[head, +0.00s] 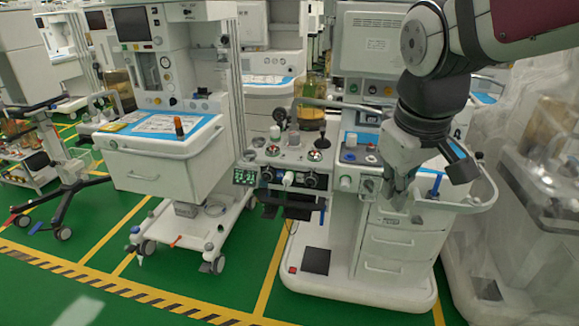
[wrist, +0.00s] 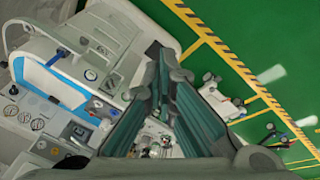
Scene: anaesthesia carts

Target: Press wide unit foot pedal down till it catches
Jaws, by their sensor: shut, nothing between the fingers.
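The wide unit (head: 405,245) is a white anaesthesia cart with drawers, right of centre in the head view. On its low base are a black square plate (head: 316,261) and a small red piece (head: 291,269) at the left front corner. I cannot tell which of these is the foot pedal, or its state. My gripper (head: 396,198) points down in front of the unit's upper drawer, well above the base and to the right of the plate. It is shut and empty. In the wrist view its fingers (wrist: 161,60) meet over the cart, and I cannot make out a pedal there.
A narrower white cart (head: 165,165) on castors stands at left, with small red parts low on it. A plastic-wrapped cart (head: 540,190) stands close at right. A curved rail (head: 470,203) juts from the wide unit near my gripper. Green floor (head: 345,312) in front is clear.

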